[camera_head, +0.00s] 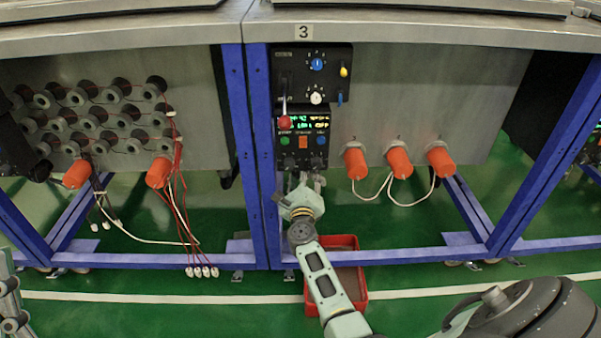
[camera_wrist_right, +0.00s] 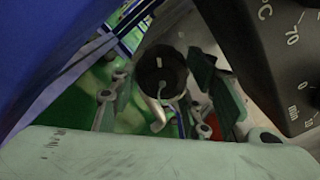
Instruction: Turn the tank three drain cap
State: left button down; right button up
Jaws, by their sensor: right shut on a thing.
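The number 3 label (camera_head: 303,32) marks the tank at the right of the head view. My right gripper (camera_head: 303,186) is under its control panel, reached from below by my pale green arm. In the right wrist view, the gripper (camera_wrist_right: 160,105) has one finger on each side of a dark round drain part with a pale mark, which I take to be the drain cap (camera_wrist_right: 162,68). The gripper is shut on it. A bent metal piece hangs below it. In the head view the gripper hides the cap. Pale jointed parts, probably my left gripper (camera_head: 10,305), show at the left edge.
The control panel (camera_head: 313,78) with a red-knobbed lever is just above my right gripper. Blue frame posts (camera_head: 254,130) stand close on its left. A red tray (camera_head: 345,243) lies on the floor below. Orange caps (camera_head: 399,163) with white cables are to the right.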

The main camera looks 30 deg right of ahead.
pick_arm(q)
jog(key=shift+w+d+f+g+y, duration=0.15)
jog(key=shift+w+f+g+y, duration=0.35)
jog(key=shift+w+f+g, duration=0.55)
pick_arm(e)
jog(key=shift+w+a+n, duration=0.1)
jog(key=shift+a+n, duration=0.05)
jog(key=shift+n, duration=0.55)
pick_arm(q)
jog(key=shift+w+r+t, duration=0.1)
jog(key=shift+t, duration=0.15)
jog(key=shift+h, duration=0.3)
pick_arm(e)
jog(key=o, duration=1.1)
jog(key=shift+s+a+f, duration=0.1)
jog(key=shift+s+a, duration=0.15)
jog(key=shift+s, duration=0.2)
jog(key=v, duration=0.6)
jog(key=shift+s+a, duration=0.1)
jog(key=shift+s, duration=0.1)
